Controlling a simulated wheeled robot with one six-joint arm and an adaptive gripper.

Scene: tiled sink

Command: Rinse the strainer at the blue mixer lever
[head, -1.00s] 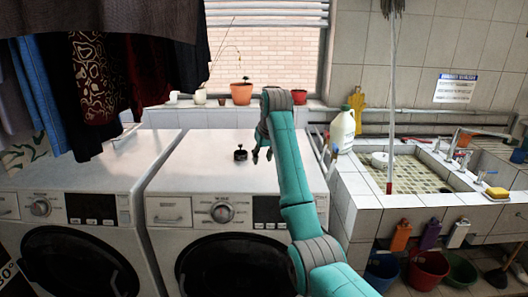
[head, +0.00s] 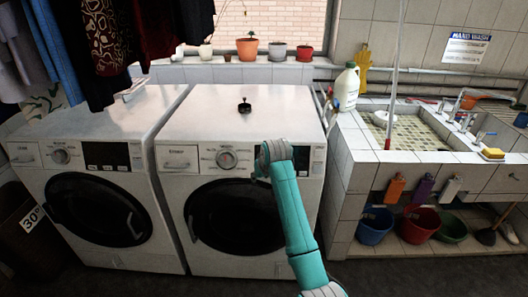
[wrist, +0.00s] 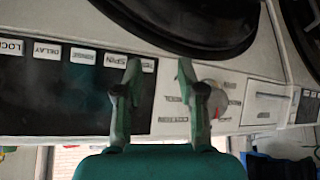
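A small dark round piece with an upright knob, which looks like the strainer (head: 244,106), stands on top of the right washing machine. My gripper (wrist: 159,68) is open and empty in the wrist view, with the washer's control panel behind its fingers. In the head view my arm's end is in front of that washer's panel, lower than the strainer and apart from it; the fingers are hidden there. The tiled sink (head: 345,112) stands to the right, with taps (head: 480,132) on its right side. A dark blue piece (head: 521,119) at the far right may be the blue lever; I cannot tell.
A white jug (head: 346,88) stands at the sink's left corner. A white round thing (head: 384,118) is in the basin, and a thin pole (head: 395,75) rises before it. A yellow sponge (head: 493,153) lies on the front ledge. Buckets (head: 375,225) stand below. The washer top is otherwise clear.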

